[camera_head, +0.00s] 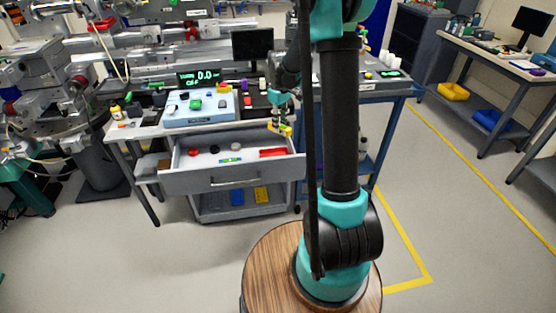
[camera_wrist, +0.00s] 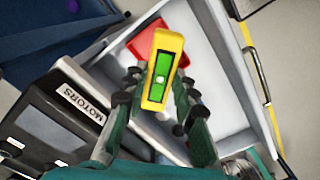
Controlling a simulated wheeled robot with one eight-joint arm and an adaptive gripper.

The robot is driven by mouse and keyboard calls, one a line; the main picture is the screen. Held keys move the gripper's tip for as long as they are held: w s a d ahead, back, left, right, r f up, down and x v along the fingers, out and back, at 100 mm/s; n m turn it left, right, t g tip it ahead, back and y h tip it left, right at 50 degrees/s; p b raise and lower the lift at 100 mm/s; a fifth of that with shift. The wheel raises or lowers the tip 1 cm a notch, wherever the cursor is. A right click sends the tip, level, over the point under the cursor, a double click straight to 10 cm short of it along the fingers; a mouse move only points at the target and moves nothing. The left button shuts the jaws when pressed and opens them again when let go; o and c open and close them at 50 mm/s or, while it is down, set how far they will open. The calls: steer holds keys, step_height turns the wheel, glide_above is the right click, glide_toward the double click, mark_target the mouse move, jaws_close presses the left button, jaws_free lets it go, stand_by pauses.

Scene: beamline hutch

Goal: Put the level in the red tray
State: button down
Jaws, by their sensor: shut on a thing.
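The level is a yellow block with a green vial. In the wrist view the level (camera_wrist: 162,66) sits between the fingertips of my gripper (camera_wrist: 160,84), which is shut on it. In the head view the level (camera_head: 286,130) hangs under my gripper (camera_head: 279,124), above the right part of the open drawer. The red tray (camera_head: 273,153) lies inside the drawer at its right end. In the wrist view the red tray (camera_wrist: 145,38) shows beyond the level, which partly covers it. The level is apart from the tray.
The open grey drawer (camera_head: 232,181) also holds a red item (camera_head: 193,152), a dark item and a small green-and-white item (camera_head: 231,160). A light-blue panel (camera_head: 184,116) and a display (camera_head: 199,77) stand on the bench above. A black box labelled MOTORS (camera_wrist: 62,118) is at lower left.

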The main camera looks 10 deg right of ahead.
steer(key=r+n, duration=0.1)
steer(key=n, duration=0.1)
steer(key=w+a+r+n, duration=0.1)
steer(key=n, duration=0.2)
steer(key=r+n, duration=0.1)
steer(key=n, duration=0.1)
steer(key=shift+w+a+r+n, duration=0.15)
steer(key=shift+a+r+n, duration=0.05)
steer(key=shift+n, duration=0.2)
steer(key=shift+w+a+r+n, duration=0.15)
steer(key=shift+r+n, duration=0.2)
steer(key=shift+n, duration=0.45)
steer(key=shift+f, duration=0.2)
glide_toward(275, 151)
steer(key=s+f, duration=0.1)
steer(key=f, duration=0.1)
steer(key=s+f, duration=0.2)
steer(key=s+a+f, duration=0.1)
steer(key=f, duration=0.1)
steer(key=shift+s, duration=0.3)
steer(key=c, duration=1.2)
jaws_free()
